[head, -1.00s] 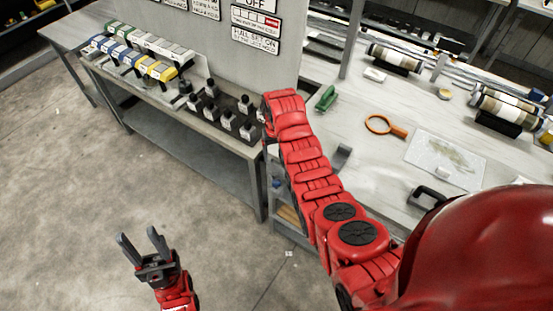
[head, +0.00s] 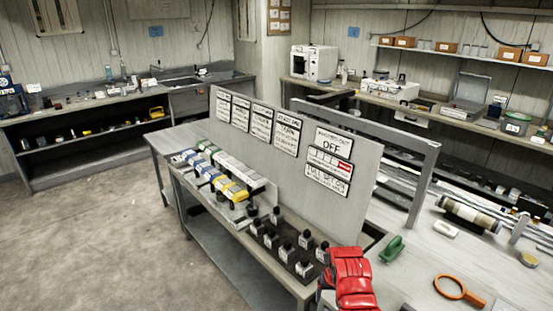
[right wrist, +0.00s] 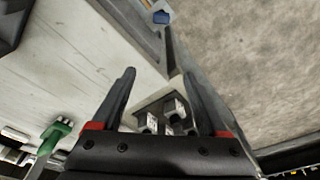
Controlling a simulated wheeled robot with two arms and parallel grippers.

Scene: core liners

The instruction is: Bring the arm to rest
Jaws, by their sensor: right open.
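My right arm (head: 352,280) shows as a short red segment at the bottom of the head view, by the near end of the sample bench. Its gripper's fingers cannot be made out there. In the right wrist view my right gripper (right wrist: 166,88) is open, with its two dark fingers wide apart and nothing held. Small dark and white blocks in a black tray (right wrist: 150,108) show beyond and between the fingers. My left arm and left gripper are out of view.
The bench bears colored boxes (head: 232,190) and a black tray of bottles. An upright sign panel (head: 290,150) stands behind them. On the right table lie a green-handled tool (head: 393,249), an orange magnifier (head: 459,290) and a core sample (head: 470,213). The floor (head: 90,240) at left is clear.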

